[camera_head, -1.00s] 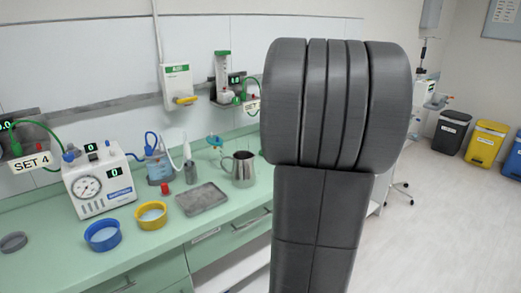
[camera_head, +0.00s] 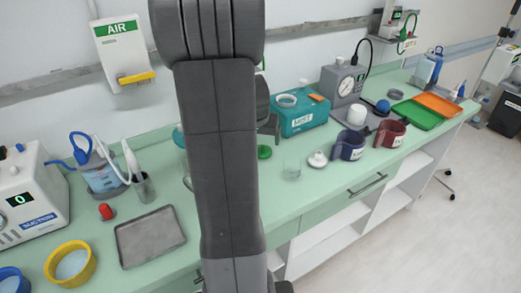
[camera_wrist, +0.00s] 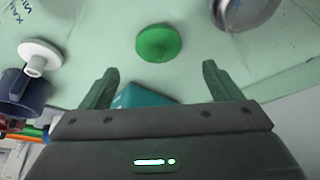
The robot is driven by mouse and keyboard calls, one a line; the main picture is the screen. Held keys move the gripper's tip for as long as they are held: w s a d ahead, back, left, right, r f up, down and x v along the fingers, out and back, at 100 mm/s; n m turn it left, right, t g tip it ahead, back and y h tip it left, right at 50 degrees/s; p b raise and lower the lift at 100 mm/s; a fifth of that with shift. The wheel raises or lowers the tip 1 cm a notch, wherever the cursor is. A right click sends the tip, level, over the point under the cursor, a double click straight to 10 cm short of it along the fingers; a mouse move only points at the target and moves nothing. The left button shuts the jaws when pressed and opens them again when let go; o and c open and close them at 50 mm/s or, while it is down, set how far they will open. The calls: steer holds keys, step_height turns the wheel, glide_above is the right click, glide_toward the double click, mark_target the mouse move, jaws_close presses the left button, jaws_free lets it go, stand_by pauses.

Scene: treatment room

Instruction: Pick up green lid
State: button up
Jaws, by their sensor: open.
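The green lid (camera_wrist: 158,43) is a round disc with a small raised knob, lying on the pale green counter (camera_wrist: 100,25). In the wrist view it lies ahead of my gripper (camera_wrist: 160,76), roughly centred between the two fingertips but beyond them. My gripper is open, with nothing between its fingers. In the head view the green lid (camera_head: 264,152) shows just right of my arm, which hides part of the counter. My gripper is mostly hidden there behind my arm.
A teal box (camera_head: 301,118) is behind. A grey tray (camera_head: 150,238) lies left of my arm.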

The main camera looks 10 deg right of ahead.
steer(key=shift+d+f, duration=0.1)
steer(key=shift+f, duration=0.6)
steer(key=shift+w+p+x, duration=0.15)
steer(key=shift+p+x, duration=0.05)
steer(key=shift+x, duration=1.1)
steer(key=shift+w+p+x, duration=0.15)
steer(key=shift+p+x, duration=0.05)
steer(key=shift+x, duration=1.05)
steer(key=shift+d+r, duration=0.1)
steer(key=shift+d, duration=0.05)
steer(key=c, duration=1)
